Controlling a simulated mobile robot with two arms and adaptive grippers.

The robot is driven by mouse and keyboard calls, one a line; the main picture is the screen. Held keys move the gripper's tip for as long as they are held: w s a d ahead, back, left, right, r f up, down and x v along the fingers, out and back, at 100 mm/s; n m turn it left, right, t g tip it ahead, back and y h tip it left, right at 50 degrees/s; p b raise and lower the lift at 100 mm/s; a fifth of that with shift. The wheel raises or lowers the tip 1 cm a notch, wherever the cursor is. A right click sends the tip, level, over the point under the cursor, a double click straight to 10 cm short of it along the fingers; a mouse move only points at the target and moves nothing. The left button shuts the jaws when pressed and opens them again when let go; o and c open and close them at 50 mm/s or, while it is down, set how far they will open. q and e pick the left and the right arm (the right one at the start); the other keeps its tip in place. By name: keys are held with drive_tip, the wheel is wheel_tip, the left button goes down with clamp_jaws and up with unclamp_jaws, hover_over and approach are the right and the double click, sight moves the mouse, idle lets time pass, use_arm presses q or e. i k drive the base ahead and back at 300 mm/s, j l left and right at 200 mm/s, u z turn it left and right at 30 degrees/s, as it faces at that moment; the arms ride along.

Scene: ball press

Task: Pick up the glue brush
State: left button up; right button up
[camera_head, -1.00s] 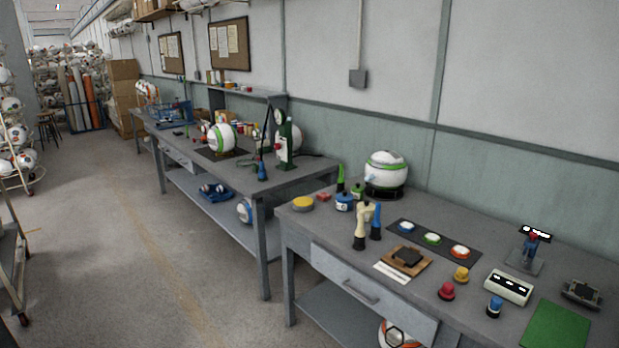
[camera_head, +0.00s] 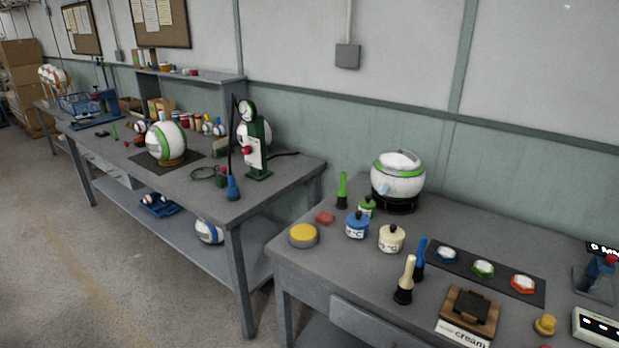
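Three upright brushes with dark bases stand on the near bench: a green one (camera_head: 342,189) towards the back, a cream one (camera_head: 406,279) in front, and a blue one (camera_head: 419,258) just behind the cream one. I cannot tell which of them, if any, is the glue brush. A blue pot (camera_head: 357,226), a cream pot (camera_head: 392,239) and a partly hidden green pot (camera_head: 367,206) stand between the green brush and the other two. Neither of my grippers is in view.
A white and green ball (camera_head: 398,173) sits on a black stand behind the pots. A yellow-topped round tin (camera_head: 303,235) and a red block (camera_head: 325,218) lie to the left. A brown board labelled cream (camera_head: 484,323) lies at the front. A second bench (camera_head: 210,195) stands further left.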

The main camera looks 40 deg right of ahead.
sight(342, 192)
drive_tip(key=i+z, duration=0.25)
drive_tip(key=i, duration=0.25)
drive_tip(key=i+j+z, duration=0.25)
drive_tip(key=i, duration=0.25)
drive_tip(key=i+j+z, duration=0.1)
drive_tip(key=z, duration=0.4)
drive_tip(key=i+j+z, duration=0.25)
drive_tip(key=z, duration=0.2)
drive_tip(key=i+j+z, duration=0.2)
drive_tip(key=z, duration=0.3)
drive_tip(key=i+j+z, duration=0.1)
drive_tip(key=j+z, duration=0.35)
